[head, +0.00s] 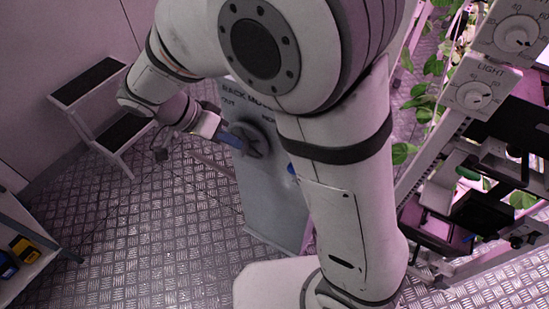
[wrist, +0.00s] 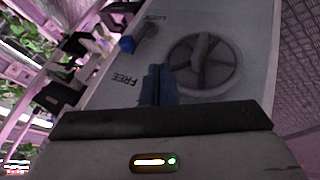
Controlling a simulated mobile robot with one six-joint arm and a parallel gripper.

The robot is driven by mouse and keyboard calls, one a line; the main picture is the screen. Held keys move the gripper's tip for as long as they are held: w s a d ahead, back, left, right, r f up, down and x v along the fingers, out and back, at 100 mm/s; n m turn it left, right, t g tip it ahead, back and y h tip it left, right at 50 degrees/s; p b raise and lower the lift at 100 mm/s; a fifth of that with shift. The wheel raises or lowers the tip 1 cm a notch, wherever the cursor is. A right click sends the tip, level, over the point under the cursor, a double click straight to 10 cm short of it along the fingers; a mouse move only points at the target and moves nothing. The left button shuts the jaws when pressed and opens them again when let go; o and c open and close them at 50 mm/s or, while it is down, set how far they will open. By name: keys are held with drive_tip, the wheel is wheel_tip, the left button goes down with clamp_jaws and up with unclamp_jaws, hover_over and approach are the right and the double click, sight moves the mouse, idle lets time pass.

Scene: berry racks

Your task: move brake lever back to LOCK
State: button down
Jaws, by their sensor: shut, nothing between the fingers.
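The brake lever shows a blue knob (wrist: 127,44) in the wrist view, on the left part of the grey panel, between the printed words LOCK and FREE, which appear upside down. I cannot tell exactly which mark it points to. In the head view, a bit of blue (head: 291,169) beside my arm appears to be the same knob, the rest hidden. My gripper (wrist: 158,84) is shut and empty, its bluish fingers together over the panel near FREE, apart from the knob. In the head view, my gripper (head: 234,141) is in front of the handwheel.
The round handwheel (wrist: 202,63) sits right of my fingers on the cabinet (head: 268,205) marked RACK MOVE. A plant rack with dials (head: 480,95) stands at right. A step stool (head: 95,95) is at left, and a shelf (head: 25,250) at lower left. The left-centre floor is clear.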

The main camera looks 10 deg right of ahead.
drive_tip(key=b+x, duration=0.1)
drive_tip(key=x, duration=0.9)
drive_tip(key=shift+d+f+b, duration=0.2)
drive_tip(key=shift+b, duration=0.1)
drive_tip(key=shift+s+d+r, duration=0.25)
drive_tip(key=shift+s+d, duration=0.25)
drive_tip(key=shift+d, duration=0.25)
drive_tip(key=shift+s+d+r, duration=0.3)
drive_tip(key=shift+s+d, duration=0.25)
drive_tip(key=shift+d, duration=0.2)
